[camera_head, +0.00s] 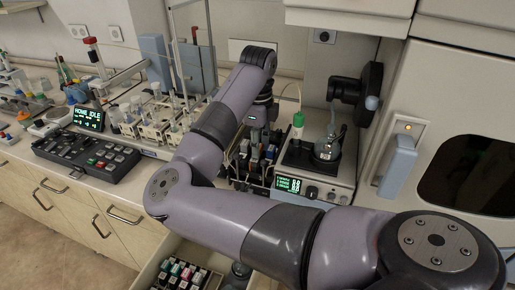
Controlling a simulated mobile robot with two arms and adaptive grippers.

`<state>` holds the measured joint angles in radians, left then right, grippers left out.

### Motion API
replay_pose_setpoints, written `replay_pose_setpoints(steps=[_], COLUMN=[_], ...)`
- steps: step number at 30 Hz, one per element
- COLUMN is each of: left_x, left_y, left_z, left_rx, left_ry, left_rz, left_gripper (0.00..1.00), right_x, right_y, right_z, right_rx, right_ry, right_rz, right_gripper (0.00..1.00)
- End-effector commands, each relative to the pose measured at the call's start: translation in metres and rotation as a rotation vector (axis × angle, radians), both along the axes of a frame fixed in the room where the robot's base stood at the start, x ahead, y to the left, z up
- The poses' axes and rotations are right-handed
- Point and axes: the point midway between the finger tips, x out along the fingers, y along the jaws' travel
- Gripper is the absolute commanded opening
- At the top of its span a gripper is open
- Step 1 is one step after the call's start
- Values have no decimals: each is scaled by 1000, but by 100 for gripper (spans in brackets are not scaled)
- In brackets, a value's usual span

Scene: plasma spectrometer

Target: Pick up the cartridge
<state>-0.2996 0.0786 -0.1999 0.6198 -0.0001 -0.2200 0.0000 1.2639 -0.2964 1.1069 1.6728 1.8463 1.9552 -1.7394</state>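My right arm comes in from the lower right, bends at the left and rises over the counter. Its wrist points down at my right gripper (257,143), which is small, dark and partly lost against a cluster of small dark, blue and white items beneath it. I cannot tell whether its fingers are open or shut, or whether they touch anything. No single piece can be made out for certain as the cartridge. Small pieces with coloured tops (184,270) sit in a black holder in the open drawer at the bottom. My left gripper is not in view.
A hotplate-like instrument (312,189) with a green display and a glass vessel stands right of the gripper. A tube rack (152,133) and a black control panel (86,157) with a "HOME IDLE" screen (88,117) stand left. A black device (358,92) hangs behind.

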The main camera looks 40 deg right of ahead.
Motion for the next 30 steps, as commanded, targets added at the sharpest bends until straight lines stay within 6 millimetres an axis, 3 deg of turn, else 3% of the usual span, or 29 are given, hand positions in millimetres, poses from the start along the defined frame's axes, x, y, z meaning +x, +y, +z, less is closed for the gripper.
replay_pose_setpoints(steps=[8, 20, 26, 30], left_x=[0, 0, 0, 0], left_y=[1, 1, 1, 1], left_z=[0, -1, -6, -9], left_rx=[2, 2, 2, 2], left_ry=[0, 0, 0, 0], left_rz=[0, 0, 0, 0], left_gripper=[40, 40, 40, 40], right_x=[0, 0, 1, 1], right_y=[0, 0, -1, 0], right_z=[0, 3, 20, 47], right_rx=[0, 0, 0, 0], right_ry=[0, -1, -4, -7], right_rz=[0, 0, -1, 0], right_gripper=[0, 0, 0, 0])
